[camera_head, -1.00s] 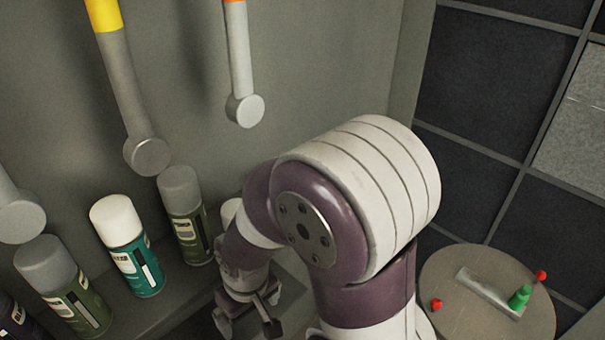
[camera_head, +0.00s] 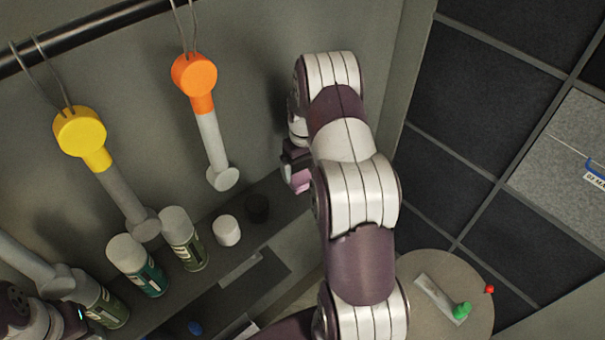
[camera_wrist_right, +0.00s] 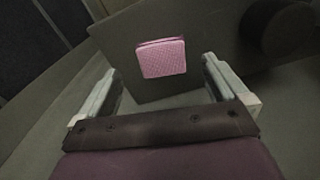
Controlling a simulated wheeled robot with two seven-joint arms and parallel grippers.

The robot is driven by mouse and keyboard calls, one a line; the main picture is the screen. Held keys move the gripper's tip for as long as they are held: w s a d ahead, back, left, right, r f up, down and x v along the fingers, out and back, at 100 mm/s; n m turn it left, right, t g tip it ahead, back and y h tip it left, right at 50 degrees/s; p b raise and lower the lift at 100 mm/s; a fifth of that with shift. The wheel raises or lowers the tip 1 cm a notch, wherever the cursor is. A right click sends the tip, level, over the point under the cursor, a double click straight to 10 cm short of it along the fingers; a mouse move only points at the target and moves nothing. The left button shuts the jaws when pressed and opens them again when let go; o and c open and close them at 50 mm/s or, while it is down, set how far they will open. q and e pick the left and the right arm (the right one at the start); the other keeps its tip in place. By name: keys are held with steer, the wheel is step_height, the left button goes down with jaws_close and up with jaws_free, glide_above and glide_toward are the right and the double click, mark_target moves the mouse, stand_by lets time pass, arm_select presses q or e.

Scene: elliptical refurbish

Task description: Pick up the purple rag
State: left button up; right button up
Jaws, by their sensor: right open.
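The rag (camera_wrist_right: 161,57) shows in the right wrist view as a small pinkish-purple folded square with a waffle-like texture. It lies on the grey shelf surface, ahead of and between the fingers. My right gripper (camera_wrist_right: 158,78) is open and empty, with one finger on each side of the view; the rag appears beyond the fingertips, apart from them. In the head view a pink patch of the rag (camera_head: 301,181) shows beside the right gripper (camera_head: 291,168), mostly hidden by my right arm.
Several spray cans (camera_head: 138,266) stand along the shelf at left. A white cap (camera_head: 226,231) and a black cylinder (camera_head: 257,208) stand closer to the rag. Yellow (camera_head: 80,133) and orange (camera_head: 195,74) tools hang from a rail. A round table (camera_head: 402,268) stands at right.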

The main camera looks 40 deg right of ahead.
mark_target(304, 181)
steer(key=shift+f+p, duration=0.35)
steer(key=f+p, duration=0.3)
steer(key=f, duration=0.1)
steer(key=shift+s+a, duration=0.2)
steer(key=shift+s, duration=0.1)
steer(key=shift+f, duration=0.4)
steer(key=shift+d+f, duration=0.15)
steer(key=shift+f, duration=0.05)
steer(key=shift+r, duration=0.1)
steer(key=c, duration=1)
steer(key=shift+c, duration=0.2)
